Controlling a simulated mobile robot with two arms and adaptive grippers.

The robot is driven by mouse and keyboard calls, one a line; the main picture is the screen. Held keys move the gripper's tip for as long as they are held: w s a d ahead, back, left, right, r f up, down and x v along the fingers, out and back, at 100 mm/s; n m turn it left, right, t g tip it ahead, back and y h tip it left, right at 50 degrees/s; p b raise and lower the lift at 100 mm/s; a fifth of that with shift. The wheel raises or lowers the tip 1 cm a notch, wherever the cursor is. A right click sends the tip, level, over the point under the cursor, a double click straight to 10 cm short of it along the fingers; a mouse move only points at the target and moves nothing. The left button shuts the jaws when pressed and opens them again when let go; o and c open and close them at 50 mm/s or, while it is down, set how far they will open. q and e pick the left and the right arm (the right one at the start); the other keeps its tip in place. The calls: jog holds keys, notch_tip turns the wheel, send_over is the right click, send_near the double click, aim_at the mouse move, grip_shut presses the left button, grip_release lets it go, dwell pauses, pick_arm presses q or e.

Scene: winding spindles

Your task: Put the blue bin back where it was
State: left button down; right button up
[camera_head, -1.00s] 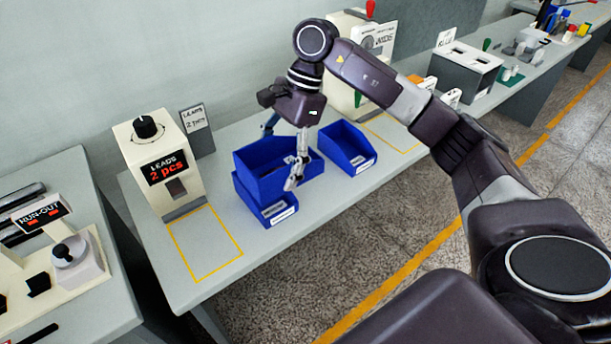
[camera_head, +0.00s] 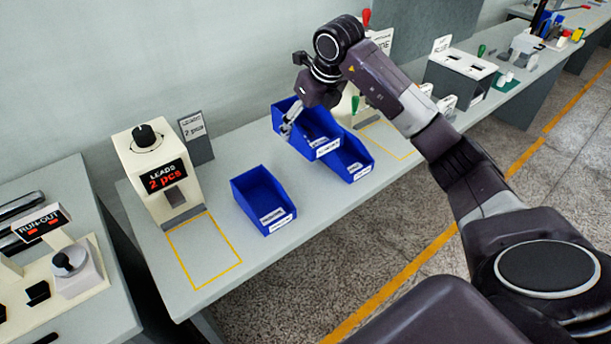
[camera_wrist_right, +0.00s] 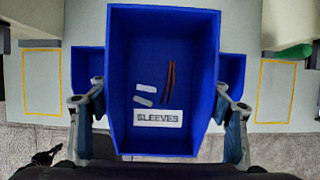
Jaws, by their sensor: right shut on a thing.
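My right gripper (camera_head: 289,124) is shut on a blue bin (camera_head: 301,138), one finger at each side wall. In the right wrist view this bin (camera_wrist_right: 158,22) bears a SLEEVES label and holds thin brown rods and small pale pieces. In the head view it overlaps a second blue bin (camera_head: 357,165) on the table; it looks held up, but the gap below is hard to judge. A third blue bin (camera_head: 250,190) stands apart to the left on the table. My left gripper is not in view.
A yellow outline (camera_head: 238,262) on the table is empty, in front of the LEADS dispenser (camera_head: 140,168). Another yellow outline (camera_head: 400,152) lies right of the bins, partly hidden by my arm. Table space between the left bin and the overlapping bins is clear.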

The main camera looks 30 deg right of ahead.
aim_at(302, 179)
notch_tip(302, 179, down, 17)
jog(key=shift+r+p, duration=0.1)
jog(key=shift+p, duration=1.1)
jog(key=o, duration=1.3)
